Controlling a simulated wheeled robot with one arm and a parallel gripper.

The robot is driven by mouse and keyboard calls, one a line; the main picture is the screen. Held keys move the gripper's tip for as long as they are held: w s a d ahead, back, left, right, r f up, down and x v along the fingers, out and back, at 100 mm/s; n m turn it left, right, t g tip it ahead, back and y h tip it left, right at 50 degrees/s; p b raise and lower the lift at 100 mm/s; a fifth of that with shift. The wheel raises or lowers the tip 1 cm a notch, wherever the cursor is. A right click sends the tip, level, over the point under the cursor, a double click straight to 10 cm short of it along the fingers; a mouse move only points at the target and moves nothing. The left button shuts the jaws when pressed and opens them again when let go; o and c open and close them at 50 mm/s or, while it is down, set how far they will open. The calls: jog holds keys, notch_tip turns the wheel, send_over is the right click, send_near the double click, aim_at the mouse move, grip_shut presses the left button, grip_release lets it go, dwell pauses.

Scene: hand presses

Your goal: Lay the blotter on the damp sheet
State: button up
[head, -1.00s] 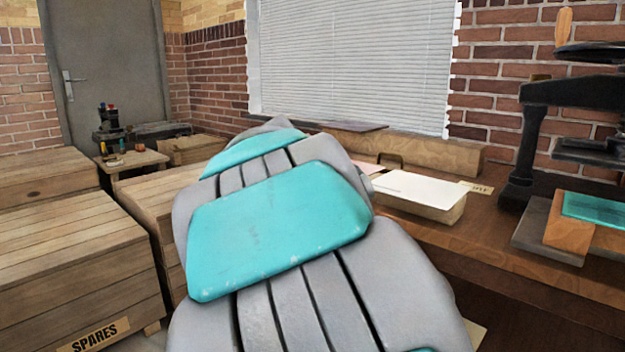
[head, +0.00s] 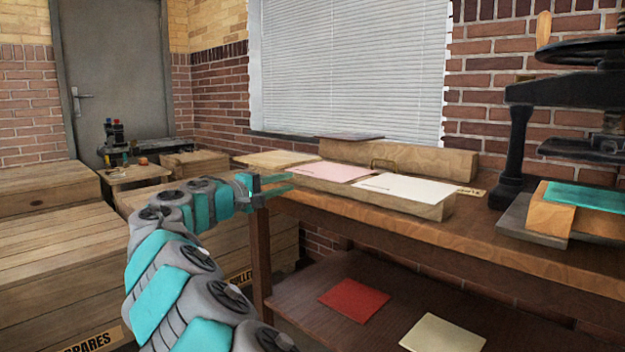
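My gripper (head: 282,182) is at the left end of the workbench, near its edge. Its two teal fingers are apart with nothing visible between them. A pale wooden rack (head: 430,211) on the bench bears a pink sheet (head: 330,172) and a white sheet (head: 408,188), both flat. My gripper is just left of the pink sheet, apart from the white one. A teal sheet (head: 585,196) lies on a wooden block on the bed of the black hand press (head: 515,150) at right. I cannot tell which sheet is the blotter or which is damp.
A red sheet (head: 354,300) and a cream sheet (head: 442,334) lie on the lower shelf (head: 310,290). Wooden crates (head: 60,250) fill the left side. A small table (head: 135,175) with tools stands behind. The bench (head: 480,235) is clear between rack and press.

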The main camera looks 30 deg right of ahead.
jog(key=x, duration=0.9)
jog(key=shift+p, duration=0.45)
jog(key=shift+f, duration=0.1)
grip_shut()
notch_tip(320, 180, up, 3)
jog(key=shift+p, duration=1.2)
jog(key=shift+s, duration=0.1)
